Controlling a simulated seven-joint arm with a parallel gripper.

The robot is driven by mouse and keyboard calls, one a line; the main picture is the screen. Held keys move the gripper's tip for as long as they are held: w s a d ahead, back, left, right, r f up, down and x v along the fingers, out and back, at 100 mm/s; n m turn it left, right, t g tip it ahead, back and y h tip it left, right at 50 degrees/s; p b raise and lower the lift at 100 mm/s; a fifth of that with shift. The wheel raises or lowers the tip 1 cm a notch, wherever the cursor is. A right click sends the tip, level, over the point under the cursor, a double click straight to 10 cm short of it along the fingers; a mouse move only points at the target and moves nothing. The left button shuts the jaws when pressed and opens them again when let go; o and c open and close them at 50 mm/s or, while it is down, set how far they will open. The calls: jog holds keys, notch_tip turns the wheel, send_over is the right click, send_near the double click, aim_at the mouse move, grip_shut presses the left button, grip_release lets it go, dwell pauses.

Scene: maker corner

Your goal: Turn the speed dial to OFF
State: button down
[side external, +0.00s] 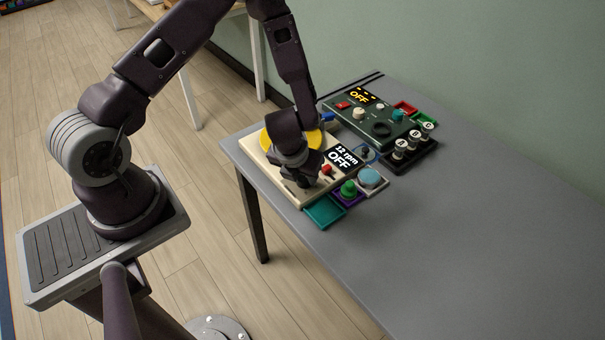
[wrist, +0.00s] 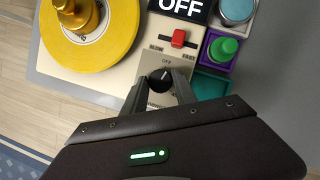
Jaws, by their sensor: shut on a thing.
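The speed dial (wrist: 161,76) is a small black knob with a white pointer mark, on a cream machine (wrist: 119,84). In the wrist view a printed OFF label sits just above it, and the white mark points up, roughly toward that label. My gripper (wrist: 160,82) is shut on the dial, one finger on each side. In the side view my gripper (side external: 304,183) is low over the front of the machine and hides the dial. The machine's black display (side external: 342,158) reads "12 rpm OFF".
A yellow turntable (wrist: 90,46) with a brass post lies left of the dial. A red slide switch (wrist: 179,39) is just above. A green knob (wrist: 223,48), a blue round pad (wrist: 237,9) and a teal tray (wrist: 211,85) are to the right. A dark green device (side external: 372,118) stands behind.

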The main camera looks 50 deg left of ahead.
jog(key=shift+d+n+g+y, duration=0.1)
jog(key=shift+n+g+y, duration=0.3)
jog(key=shift+n, duration=1.2)
jog(key=c, duration=1)
grip_release()
jog(key=v, duration=0.7)
